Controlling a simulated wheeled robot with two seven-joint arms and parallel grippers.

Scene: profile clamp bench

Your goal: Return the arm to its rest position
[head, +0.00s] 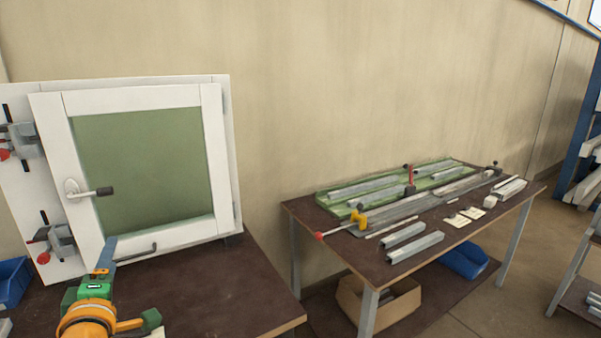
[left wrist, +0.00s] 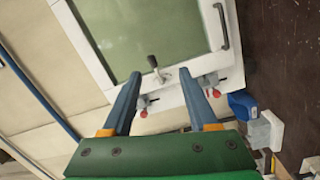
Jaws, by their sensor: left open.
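My left gripper (head: 106,252) is in front of a white-framed window sash (head: 137,98) at the left of the head view. Its blue fingers stand apart and empty in the left wrist view (left wrist: 160,80). The sash has a green pane and a lever handle (head: 90,192), which sticks out sideways. From the wrist, the handle (left wrist: 155,68) shows between the fingertips; I cannot tell the exact gap, but nothing is held. My right gripper is not in view.
Two red-knobbed clamps (head: 57,240) hold the sash's left side. The dark bench top (head: 215,290) is bare to the right. A second table (head: 385,270) carries metal profiles and a long clamp. A blue bin (head: 12,283) is at far left.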

